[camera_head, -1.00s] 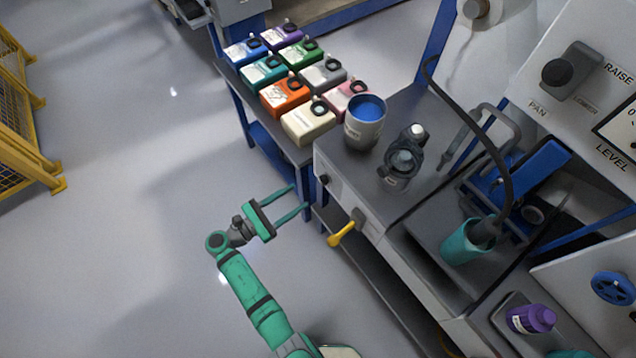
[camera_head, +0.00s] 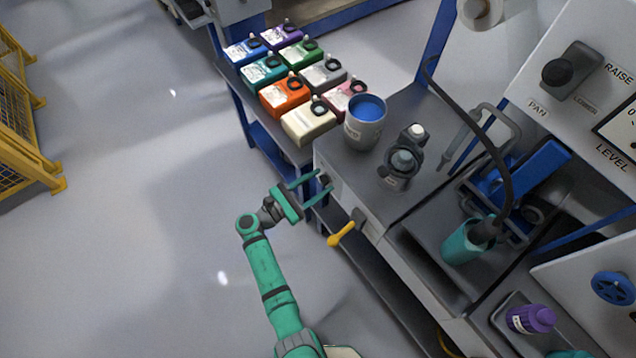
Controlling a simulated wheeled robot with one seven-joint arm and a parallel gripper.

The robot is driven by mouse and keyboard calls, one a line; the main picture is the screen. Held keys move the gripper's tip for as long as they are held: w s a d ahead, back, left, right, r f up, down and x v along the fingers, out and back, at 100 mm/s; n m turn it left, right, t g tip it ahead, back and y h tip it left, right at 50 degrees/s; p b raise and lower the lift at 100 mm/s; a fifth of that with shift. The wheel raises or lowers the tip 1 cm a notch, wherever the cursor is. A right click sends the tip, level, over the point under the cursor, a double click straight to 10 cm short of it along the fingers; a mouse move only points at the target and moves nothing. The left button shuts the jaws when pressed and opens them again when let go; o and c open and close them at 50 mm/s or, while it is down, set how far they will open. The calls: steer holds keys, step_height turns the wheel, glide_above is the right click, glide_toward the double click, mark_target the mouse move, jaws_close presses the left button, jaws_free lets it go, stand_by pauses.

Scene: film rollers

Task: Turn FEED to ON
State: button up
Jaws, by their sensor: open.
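I cannot read a FEED label or an ON mark in this view. A small dark knob (camera_head: 327,179) sits on the pale front of the bench cabinet (camera_head: 345,200), near its left corner. A yellow lever handle (camera_head: 342,234) on a grey mount sticks out lower on the same front. My green gripper (camera_head: 322,184) is open and empty. Its two fingers point at the cabinet front, one above and one below the knob in the picture. I cannot tell whether they touch it. The yellow handle is below and to the right of the fingers.
A tin of blue paint (camera_head: 364,122) and a dark device (camera_head: 402,162) stand on the bench top. Coloured cartons (camera_head: 284,94) fill the side table behind. A PAN RAISE/LOWER switch (camera_head: 567,69) is on the right panel.

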steer(key=c, duration=1.1)
steer(key=shift+o, duration=0.3)
steer(key=shift+m, duration=0.3)
steer(key=m, duration=1.1)
steer(key=shift+s, duration=0.1)
steer(key=o, duration=1)
steer(key=shift+o, duration=0.2)
